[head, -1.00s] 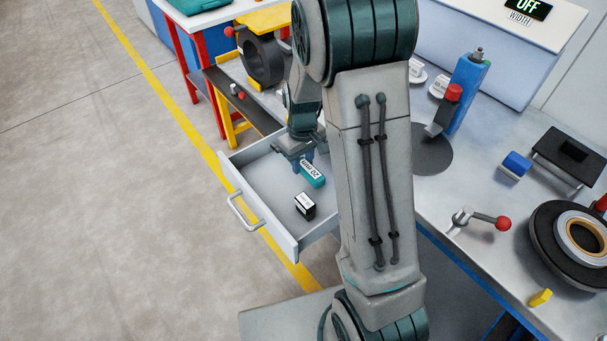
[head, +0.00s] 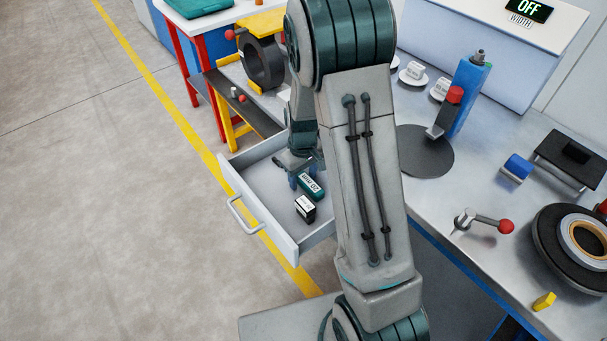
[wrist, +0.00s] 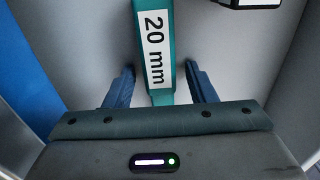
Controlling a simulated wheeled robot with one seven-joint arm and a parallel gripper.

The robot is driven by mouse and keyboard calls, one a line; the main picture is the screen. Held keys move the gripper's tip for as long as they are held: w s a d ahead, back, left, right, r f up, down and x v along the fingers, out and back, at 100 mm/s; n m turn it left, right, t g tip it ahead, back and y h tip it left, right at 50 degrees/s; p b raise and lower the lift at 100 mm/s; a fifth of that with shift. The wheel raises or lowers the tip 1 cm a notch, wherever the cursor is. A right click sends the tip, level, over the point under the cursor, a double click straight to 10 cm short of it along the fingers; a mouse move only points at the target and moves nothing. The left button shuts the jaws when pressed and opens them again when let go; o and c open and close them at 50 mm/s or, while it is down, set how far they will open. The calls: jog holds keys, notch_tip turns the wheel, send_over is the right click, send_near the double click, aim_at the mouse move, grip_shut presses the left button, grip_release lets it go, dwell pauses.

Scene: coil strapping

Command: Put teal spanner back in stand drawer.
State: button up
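The teal spanner (head: 310,187), with a white "20 mm" label, appears to lie on the floor of the open stand drawer (head: 262,178). In the wrist view the spanner (wrist: 152,45) runs up from between my fingers. My gripper (head: 304,172) is down inside the drawer. Its two blue fingers (wrist: 161,86) stand apart, one on each side of the spanner, with a visible gap on both sides.
A small black and white box (head: 305,208) lies in the drawer near the spanner. The drawer handle (head: 243,215) faces the open floor. The steel bench (head: 440,215) on the right holds a blue bottle (head: 466,92) and other parts. A dark coil (head: 262,62) stands behind.

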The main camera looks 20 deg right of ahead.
aim_at(303, 176)
jog(key=shift+r, duration=0.1)
notch_tip(303, 176, up, 11)
jog(key=p, duration=0.2)
jog(key=s+r+m+t, duration=0.1)
jog(key=s+r+m, duration=0.1)
jog(key=s+r, duration=0.3)
jog(key=s+r+m+t, duration=0.1)
jog(key=s+r, duration=0.4)
jog(key=s, duration=0.9)
jog(key=shift+a+r+m, duration=0.2)
jog(key=shift+a+m, duration=0.1)
jog(key=shift+m, duration=0.5)
jog(key=shift+w, duration=0.1)
jog(key=shift+c, duration=0.3)
